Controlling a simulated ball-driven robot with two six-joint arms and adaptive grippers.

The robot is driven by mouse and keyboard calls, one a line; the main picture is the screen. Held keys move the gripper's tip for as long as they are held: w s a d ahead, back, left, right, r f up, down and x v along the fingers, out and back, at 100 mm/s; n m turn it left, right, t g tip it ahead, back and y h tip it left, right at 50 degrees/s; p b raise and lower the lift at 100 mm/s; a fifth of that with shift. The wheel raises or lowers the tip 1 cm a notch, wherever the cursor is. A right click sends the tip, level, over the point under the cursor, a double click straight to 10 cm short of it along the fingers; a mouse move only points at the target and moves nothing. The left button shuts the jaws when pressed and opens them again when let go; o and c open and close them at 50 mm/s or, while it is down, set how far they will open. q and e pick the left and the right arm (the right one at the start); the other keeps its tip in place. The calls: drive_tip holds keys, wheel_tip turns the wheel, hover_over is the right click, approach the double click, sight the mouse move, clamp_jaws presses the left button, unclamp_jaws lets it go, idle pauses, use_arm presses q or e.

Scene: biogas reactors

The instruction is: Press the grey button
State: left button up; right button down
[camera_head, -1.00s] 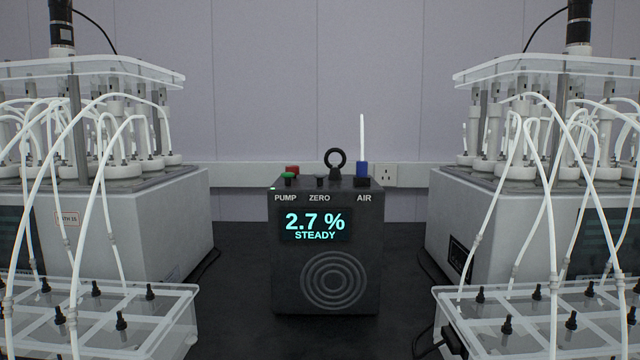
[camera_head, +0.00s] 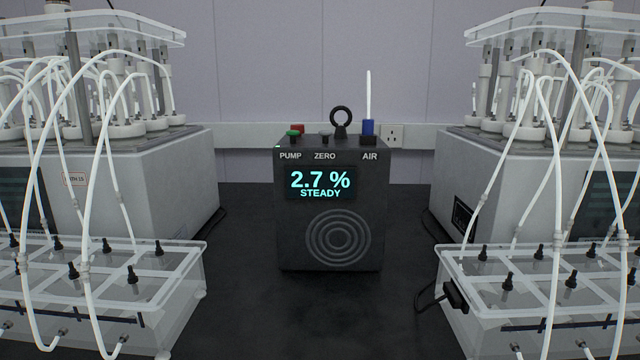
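A black analyser box (camera_head: 298,238) stands upright on the dark bench in the middle of the view. Its screen (camera_head: 320,182) reads "2.7 %" and "STEADY". The small grey button (camera_head: 325,133) is on its top face, above the label "ZERO". A blue fitting (camera_head: 368,128) with a white tube stands at the right, above "AIR". Neither of my grippers shows in the view.
A reactor unit with bottles and white tubes stands at the left (camera_head: 180,180) and another at the right (camera_head: 480,180). Clear trays with black valves stand in front of them, at left (camera_head: 190,262) and right (camera_head: 447,262). The bench (camera_head: 320,315) before the box is clear.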

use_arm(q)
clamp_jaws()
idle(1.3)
